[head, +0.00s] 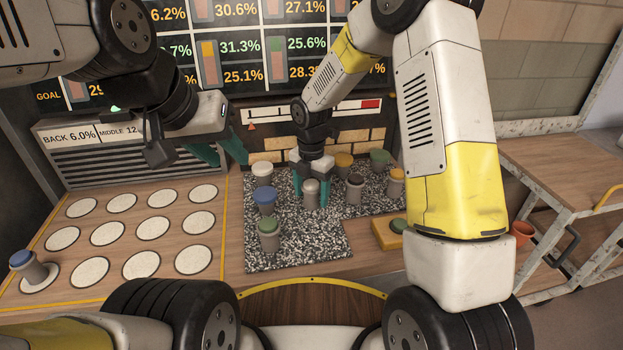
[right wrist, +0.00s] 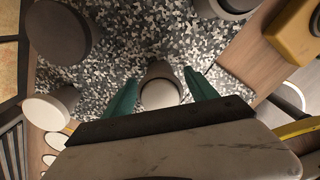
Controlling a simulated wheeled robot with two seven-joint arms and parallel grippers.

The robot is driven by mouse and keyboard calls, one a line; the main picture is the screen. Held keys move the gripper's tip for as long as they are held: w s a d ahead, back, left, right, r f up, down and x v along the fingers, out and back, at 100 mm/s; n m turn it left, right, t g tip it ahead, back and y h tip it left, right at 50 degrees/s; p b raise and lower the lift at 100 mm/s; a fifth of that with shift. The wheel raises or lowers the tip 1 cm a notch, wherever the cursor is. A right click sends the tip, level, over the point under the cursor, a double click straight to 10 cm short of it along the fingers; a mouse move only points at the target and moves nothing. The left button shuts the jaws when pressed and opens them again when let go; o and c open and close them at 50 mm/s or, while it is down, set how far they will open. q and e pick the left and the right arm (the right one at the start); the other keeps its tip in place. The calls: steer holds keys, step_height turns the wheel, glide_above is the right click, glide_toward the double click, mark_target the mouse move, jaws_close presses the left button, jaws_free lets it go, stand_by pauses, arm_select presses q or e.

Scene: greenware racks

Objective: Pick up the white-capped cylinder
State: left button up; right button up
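A grey cylinder with a pale, whitish cap (head: 310,185) stands upright on the speckled mat, between the fingers of my right gripper (head: 310,190). In the right wrist view its pale cap (right wrist: 160,94) lies between the two teal fingertips (right wrist: 161,92), with visible gaps at the sides; the gripper is open around it. A second cylinder with a brighter white cap (head: 262,170) stands on the mat to the left, apart from the gripper. My left gripper (head: 218,152) is open and empty, raised above the back of the board of white discs.
Blue-capped (head: 264,196), green-capped (head: 268,228) and dark-capped (head: 354,184) cylinders stand close by on the mat (head: 300,250). A yellow box with a green button (head: 388,233) sits at right. A blue-capped cylinder (head: 28,264) stands on a disc at far left; other discs are empty.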

jaws_close()
steer(key=shift+r, duration=0.1)
